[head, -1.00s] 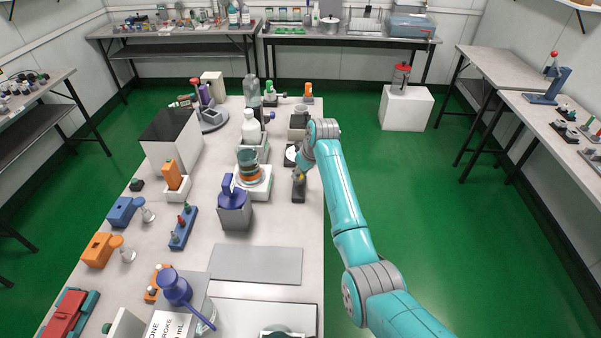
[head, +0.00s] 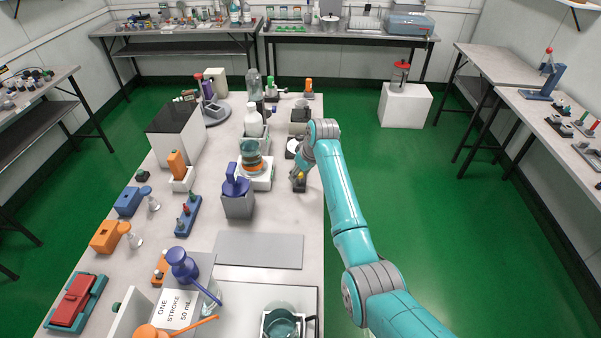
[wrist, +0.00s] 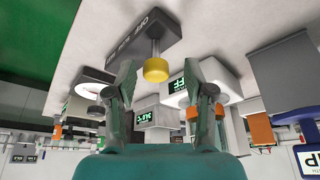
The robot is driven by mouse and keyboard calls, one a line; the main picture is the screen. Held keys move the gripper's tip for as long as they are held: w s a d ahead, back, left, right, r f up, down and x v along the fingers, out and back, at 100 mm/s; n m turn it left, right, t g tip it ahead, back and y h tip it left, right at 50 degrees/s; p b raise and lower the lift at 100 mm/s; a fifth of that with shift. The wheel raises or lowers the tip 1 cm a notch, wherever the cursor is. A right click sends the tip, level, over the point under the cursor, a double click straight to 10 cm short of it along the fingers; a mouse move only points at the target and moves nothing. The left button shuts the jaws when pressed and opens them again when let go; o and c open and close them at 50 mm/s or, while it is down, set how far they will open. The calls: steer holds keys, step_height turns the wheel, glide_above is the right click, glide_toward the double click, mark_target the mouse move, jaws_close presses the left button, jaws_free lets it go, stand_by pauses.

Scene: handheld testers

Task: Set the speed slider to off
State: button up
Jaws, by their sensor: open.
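The speed slider is a dark grey block (wrist: 118,40) with a yellow knob (wrist: 155,69) on a short grey stem. It also shows in the head view as a grey block (head: 298,187) near the table's right edge. In the wrist view the knob sits toward the block's right end. White lettering on the block is upside down and hard to read. My gripper (wrist: 158,82) is open, its two fingers on either side of the knob in the picture. I see no clear contact. In the head view my wrist hides part of the slider.
A white device with a green display (wrist: 180,88) stands close beside the slider. A flat grey mat (head: 258,251) lies nearer.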

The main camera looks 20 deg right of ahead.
steer(key=v, duration=1.2)
stand_by(0.3)
